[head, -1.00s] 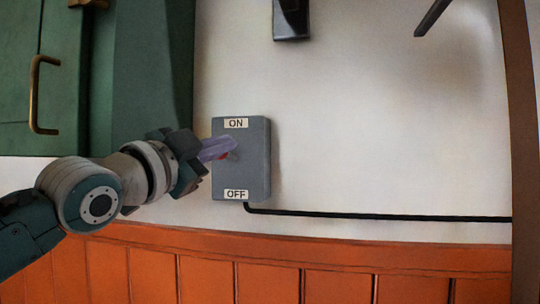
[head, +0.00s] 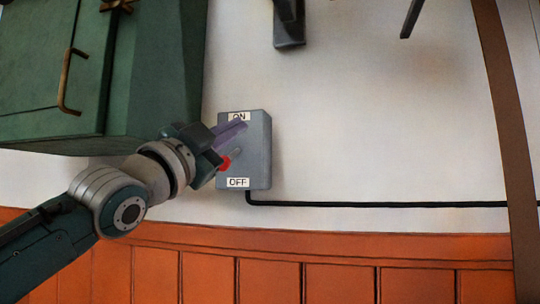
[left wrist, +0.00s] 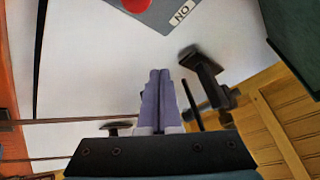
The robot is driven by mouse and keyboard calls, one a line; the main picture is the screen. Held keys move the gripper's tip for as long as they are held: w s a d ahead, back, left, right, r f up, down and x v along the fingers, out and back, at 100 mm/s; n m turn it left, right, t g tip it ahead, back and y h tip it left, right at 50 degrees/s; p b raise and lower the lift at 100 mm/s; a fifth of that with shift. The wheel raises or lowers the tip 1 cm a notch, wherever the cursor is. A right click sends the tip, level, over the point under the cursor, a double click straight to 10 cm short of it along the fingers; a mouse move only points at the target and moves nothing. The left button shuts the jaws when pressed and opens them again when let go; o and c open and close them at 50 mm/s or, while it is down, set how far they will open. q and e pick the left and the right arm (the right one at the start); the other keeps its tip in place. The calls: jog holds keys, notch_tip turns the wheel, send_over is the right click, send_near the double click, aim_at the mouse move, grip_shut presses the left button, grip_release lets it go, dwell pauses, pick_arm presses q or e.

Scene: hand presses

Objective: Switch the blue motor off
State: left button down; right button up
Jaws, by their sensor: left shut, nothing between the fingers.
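A grey switch box (head: 257,160) is fixed to the wall, with an ON label at its top and an OFF label at its bottom. Its short metal lever ends in a red knob (head: 224,163), which shows below mid-height, nearer OFF. My left gripper (head: 243,125) is shut and empty. Its purple fingers cross in front of the box's upper part, above the knob, partly covering the ON label. In the left wrist view the shut fingers (left wrist: 159,74) show apart from the red knob (left wrist: 137,4) at the top edge. No blue motor is recognisable. My right gripper is out of view.
A green cabinet (head: 150,80) stands at the upper left, close to my left wrist. A black cable (head: 390,204) runs right from the box. A dark fixture (head: 289,30) is on the wall above.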

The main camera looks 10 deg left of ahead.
pick_arm(q)
jog(key=s+a+f+b, duration=0.2)
jog(key=s+f+b, duration=0.2)
jog(key=s+f, duration=0.1)
jog(key=shift+s+a+f, duration=0.35)
jog(key=shift+f, duration=0.4)
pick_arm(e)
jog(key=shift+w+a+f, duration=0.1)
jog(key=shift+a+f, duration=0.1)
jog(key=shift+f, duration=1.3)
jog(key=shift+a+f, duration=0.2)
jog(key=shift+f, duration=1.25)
